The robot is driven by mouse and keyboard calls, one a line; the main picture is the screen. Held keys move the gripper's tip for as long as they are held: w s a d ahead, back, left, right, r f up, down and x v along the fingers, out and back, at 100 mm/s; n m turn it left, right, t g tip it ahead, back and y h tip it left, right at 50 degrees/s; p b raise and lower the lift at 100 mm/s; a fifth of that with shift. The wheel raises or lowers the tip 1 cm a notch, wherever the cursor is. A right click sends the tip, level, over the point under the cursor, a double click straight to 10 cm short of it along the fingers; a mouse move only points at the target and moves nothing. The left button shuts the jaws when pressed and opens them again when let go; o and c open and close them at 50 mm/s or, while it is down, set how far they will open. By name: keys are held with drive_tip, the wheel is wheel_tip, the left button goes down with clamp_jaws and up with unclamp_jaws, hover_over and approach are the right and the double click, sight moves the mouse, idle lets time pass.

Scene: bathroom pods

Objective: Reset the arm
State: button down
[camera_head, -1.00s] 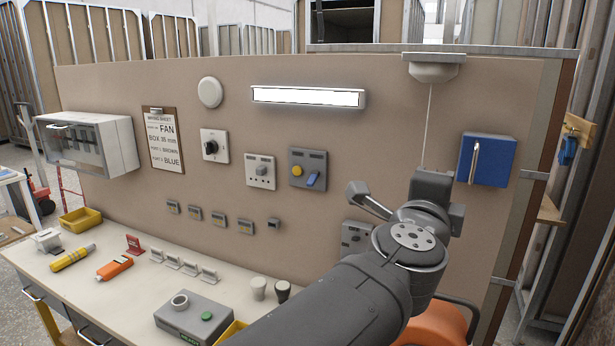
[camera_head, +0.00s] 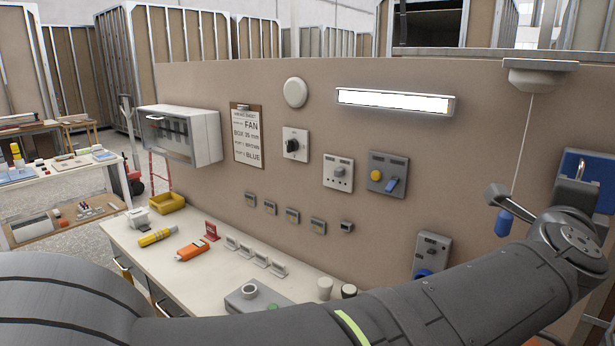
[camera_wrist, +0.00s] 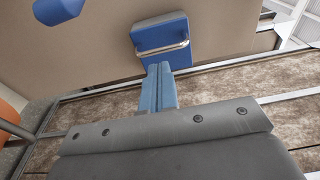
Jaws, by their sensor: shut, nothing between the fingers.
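My gripper shows in the wrist view (camera_wrist: 159,70) as two blue-grey fingers pressed together, with nothing between them. In the head view my wrist is at the right edge, in front of a blue wall box, and the fingertips cannot be made out. The blue box (camera_wrist: 160,32) with a metal handle lies just beyond the fingertips in the wrist view; whether they touch cannot be told. My grey forearm stretches across the bottom of the head view.
A blue cord pull (camera_head: 505,222) hangs beside my wrist from a ceiling-style switch (camera_head: 540,78). A grey control panel (camera_head: 431,256) is on the wall below. The bench (camera_head: 190,285) holds a yellow tray (camera_head: 167,203), an orange tool (camera_head: 192,250) and several small parts.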

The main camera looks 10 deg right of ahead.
drive_tip(key=x, duration=0.5)
drive_tip(key=shift+w+a, duration=0.25)
